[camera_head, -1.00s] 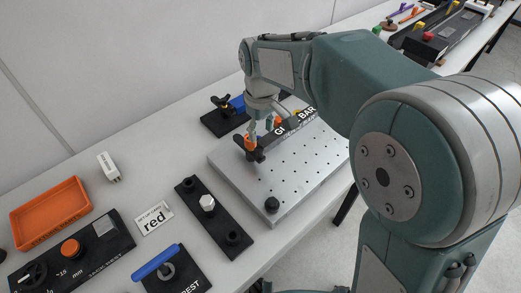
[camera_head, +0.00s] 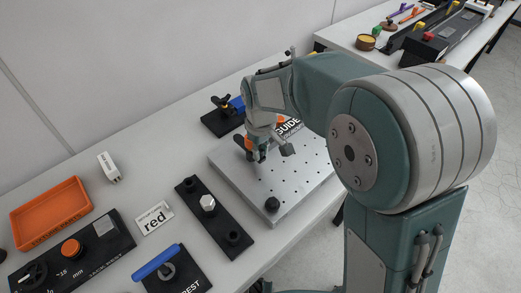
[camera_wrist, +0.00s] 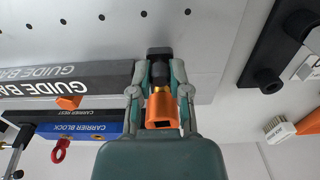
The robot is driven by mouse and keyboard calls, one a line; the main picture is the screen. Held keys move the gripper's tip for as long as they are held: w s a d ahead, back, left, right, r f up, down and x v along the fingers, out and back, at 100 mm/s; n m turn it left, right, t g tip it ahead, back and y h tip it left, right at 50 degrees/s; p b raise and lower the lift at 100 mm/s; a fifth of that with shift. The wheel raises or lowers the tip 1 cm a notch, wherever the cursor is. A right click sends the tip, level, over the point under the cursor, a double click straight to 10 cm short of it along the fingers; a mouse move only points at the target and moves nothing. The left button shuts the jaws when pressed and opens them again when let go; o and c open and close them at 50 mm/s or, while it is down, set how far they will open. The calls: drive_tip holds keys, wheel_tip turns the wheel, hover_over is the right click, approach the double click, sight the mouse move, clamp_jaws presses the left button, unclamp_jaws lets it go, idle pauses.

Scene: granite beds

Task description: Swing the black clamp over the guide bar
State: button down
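The black clamp (camera_wrist: 158,70), with an orange part (camera_wrist: 160,108) at its near end, sits by the right end of the guide bar in the wrist view. It points across the bar's line. The dark guide bar (camera_wrist: 60,80), with white lettering, runs left from there; in the head view the bar (camera_head: 289,127) is partly behind my arm. My gripper (camera_wrist: 159,74) has one finger on each side of the clamp, close against it, and looks shut on it. In the head view my gripper (camera_head: 256,150) is low at the plate's far left corner and hides much of the clamp.
The perforated metal plate (camera_head: 245,185) bears the bar and a black knob (camera_head: 272,204). A carrier block (camera_wrist: 85,128) is beyond the bar.

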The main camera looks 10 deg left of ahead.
drive_tip(key=shift+s+a, duration=0.1)
idle(0.3)
drive_tip(key=m, duration=0.3)
drive_tip(key=a+m, duration=0.1)
drive_tip(key=shift+s+a+m, duration=0.1)
drive_tip(key=shift+s+m, duration=0.3)
drive_tip(key=m, duration=0.1)
drive_tip(key=a+m, duration=0.1)
drive_tip(key=m, duration=0.2)
drive_tip(key=shift+s+a+f, duration=0.1)
drive_tip(key=shift+s+a, duration=0.1)
drive_tip(key=shift+a, duration=0.05)
drive_tip(key=m, duration=0.1)
drive_tip(key=a+m, duration=0.1)
drive_tip(key=m, duration=0.3)
drive_tip(key=shift+w+a, duration=0.15)
drive_tip(key=shift+a, duration=0.15)
drive_tip(key=shift+w+a+m, duration=0.15)
drive_tip(key=shift+a+m, duration=0.15)
drive_tip(key=shift+m, duration=0.75)
drive_tip(key=shift+w+a+m, duration=0.15)
drive_tip(key=shift+a+m, duration=0.15)
drive_tip(key=shift+m, duration=0.75)
drive_tip(key=c, duration=0.6)
unclamp_jaws()
drive_tip(key=shift+c, duration=0.2)
drive_tip(key=shift+o, duration=0.3)
drive_tip(key=shift+w+a, duration=0.1)
drive_tip(key=shift+a, duration=0.05)
